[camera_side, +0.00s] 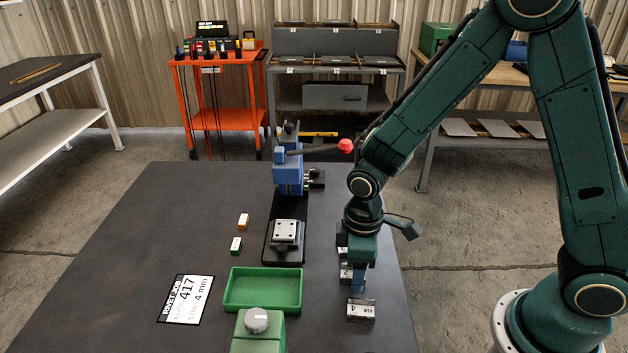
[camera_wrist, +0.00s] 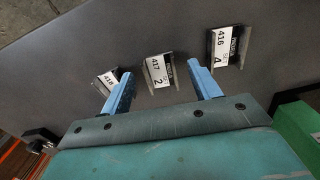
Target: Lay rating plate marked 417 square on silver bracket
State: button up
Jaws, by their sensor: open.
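The rating plate marked 417 (camera_wrist: 157,71) lies on the dark table, a small block with a white label that also reads 2. In the side view it seems to be the middle block (camera_side: 345,276) of a row, partly hidden by my gripper. My gripper (camera_side: 358,288) points down over this row, open and empty. In the wrist view its blue fingers (camera_wrist: 160,69) stand apart, one on each side of the 417 plate; I cannot tell their height above it. The silver bracket (camera_side: 286,231), with several holes, sits on a black base left of my gripper, with nothing on it.
Plates marked 416 (camera_wrist: 228,46) and 418 (camera_wrist: 109,80) flank the 417 plate. A blue clamp with a red-tipped lever (camera_side: 345,145) stands behind the bracket. A green tray (camera_side: 232,290), knobbed green box (camera_side: 243,345) and printed 417 card (camera_side: 186,299) lie in front.

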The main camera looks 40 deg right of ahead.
jog(key=shift+f, duration=0.4)
jog(key=shift+c, duration=0.2)
jog(key=c, duration=1.1)
